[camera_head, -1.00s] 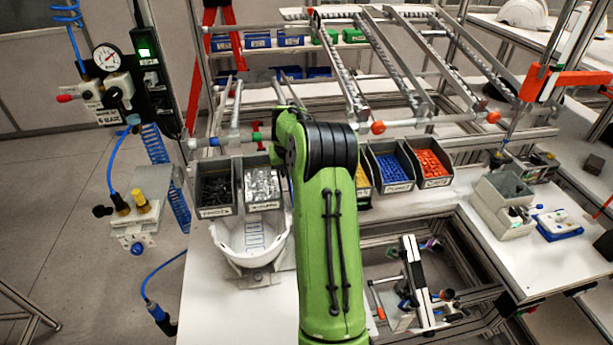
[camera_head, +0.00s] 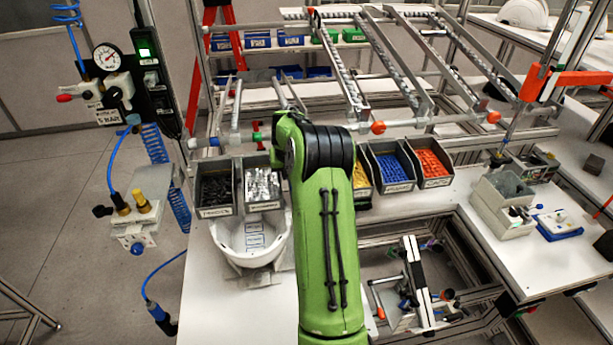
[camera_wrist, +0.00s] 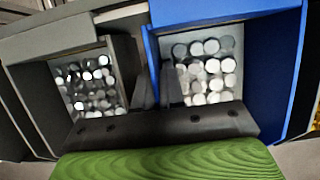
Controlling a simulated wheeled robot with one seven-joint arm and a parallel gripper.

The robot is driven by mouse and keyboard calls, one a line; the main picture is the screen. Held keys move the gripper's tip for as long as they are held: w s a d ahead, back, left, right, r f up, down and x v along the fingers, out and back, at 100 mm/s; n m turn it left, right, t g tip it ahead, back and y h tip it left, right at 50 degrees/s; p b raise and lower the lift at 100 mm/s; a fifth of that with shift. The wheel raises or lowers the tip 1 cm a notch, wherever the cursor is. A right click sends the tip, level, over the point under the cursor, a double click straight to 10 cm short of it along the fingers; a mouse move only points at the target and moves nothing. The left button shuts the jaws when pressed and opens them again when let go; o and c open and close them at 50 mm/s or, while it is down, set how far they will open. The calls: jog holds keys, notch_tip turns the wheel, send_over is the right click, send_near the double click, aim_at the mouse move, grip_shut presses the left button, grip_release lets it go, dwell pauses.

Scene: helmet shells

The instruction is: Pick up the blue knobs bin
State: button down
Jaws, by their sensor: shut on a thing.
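In the wrist view a blue bin (camera_wrist: 153,52) holds several round whitish-silver knobs (camera_wrist: 208,68). My gripper (camera_wrist: 158,92) is at the bin's left side, its two dark fingers close together on the blue side wall. It is shut on that wall. The gripper body covers the near edge of the bin. In the head view my green arm hides the gripper, and I cannot make out this bin there.
A grey bin (camera_wrist: 122,75) with similar silver pieces stands close on the left. In the head view, bins of blue (camera_head: 390,170) and orange (camera_head: 433,165) parts stand right of my arm. A white helmet shell (camera_head: 250,240) lies front left, and rack rails (camera_head: 390,60) rise behind.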

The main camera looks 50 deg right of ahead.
jog(key=shift+r, duration=1.4)
